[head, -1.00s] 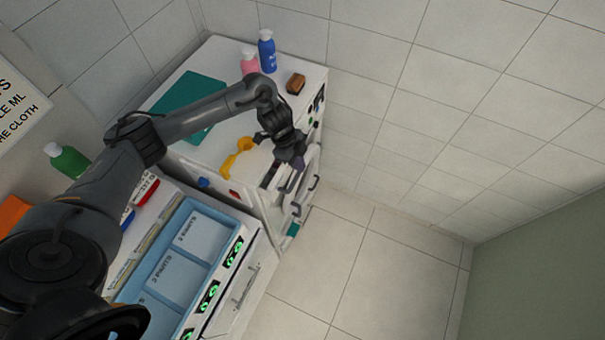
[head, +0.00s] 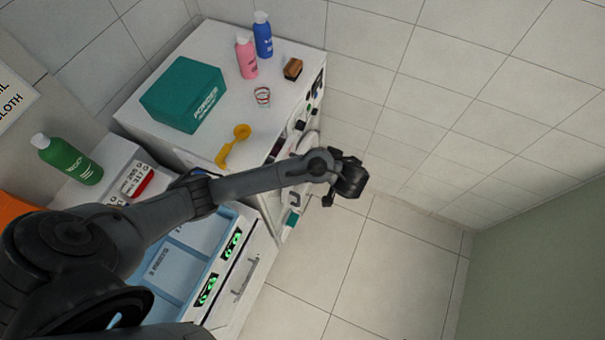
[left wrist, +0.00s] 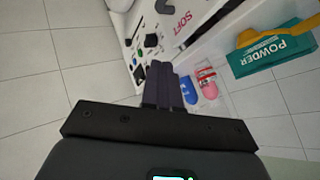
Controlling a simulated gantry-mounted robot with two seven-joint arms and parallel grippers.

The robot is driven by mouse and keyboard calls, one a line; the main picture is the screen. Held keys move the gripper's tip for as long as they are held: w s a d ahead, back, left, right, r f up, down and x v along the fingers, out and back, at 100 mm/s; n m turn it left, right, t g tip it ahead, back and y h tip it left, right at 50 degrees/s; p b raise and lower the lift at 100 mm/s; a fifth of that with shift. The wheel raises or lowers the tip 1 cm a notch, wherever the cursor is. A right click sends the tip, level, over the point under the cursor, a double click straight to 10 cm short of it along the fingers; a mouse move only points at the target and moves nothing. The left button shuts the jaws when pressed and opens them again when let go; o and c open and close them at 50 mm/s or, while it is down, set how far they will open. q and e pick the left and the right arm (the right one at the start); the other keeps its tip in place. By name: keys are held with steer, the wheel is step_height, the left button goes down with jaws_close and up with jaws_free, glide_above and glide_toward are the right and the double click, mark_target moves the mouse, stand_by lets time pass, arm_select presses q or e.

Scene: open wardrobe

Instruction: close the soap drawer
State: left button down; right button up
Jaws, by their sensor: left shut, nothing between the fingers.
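The white washing machine (head: 210,50) stands at the wall in the head view, with its front facing right. The soap drawer seems to be the white part marked SOFT (left wrist: 190,15) at the top of the left wrist view. My arm partly covers that area in the head view, and I cannot tell how far the drawer is out. My left gripper (head: 337,200) is in front of the machine, over the floor. Its shut, empty fingers also show in the left wrist view (left wrist: 165,85). My right gripper is not in view.
On the machine stand a teal powder box (head: 185,95), a yellow scoop (head: 232,147), pink (head: 246,60) and blue (head: 263,38) bottles, a brown block (head: 293,68) and a small cup (head: 262,96). A green bottle (head: 70,160) stands left. The floor (head: 400,260) at right is clear.

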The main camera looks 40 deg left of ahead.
mark_target(284, 148)
arm_select(q)
steer(key=s+d+f+h, duration=0.2)
steer(key=s+d+f, duration=0.2)
steer(key=d+f, duration=0.15)
steer(key=a+f, duration=0.6)
steer(key=a, duration=0.3)
steer(key=shift+w+a+f+m+g, duration=0.15)
steer(key=shift+w+f+m+g, duration=0.15)
steer(key=shift+w+g, duration=0.15)
steer(key=shift+s+a+p, duration=0.1)
steer(key=shift+s+a, duration=0.15)
steer(key=shift+a, duration=0.45)
steer(key=shift+s+a+p, duration=0.15)
steer(key=shift+s+a, duration=0.05)
steer(key=shift+a, duration=0.45)
steer(key=shift+s+a+p, duration=0.1)
steer(key=shift+s+a, duration=0.15)
steer(key=shift+a, duration=0.45)
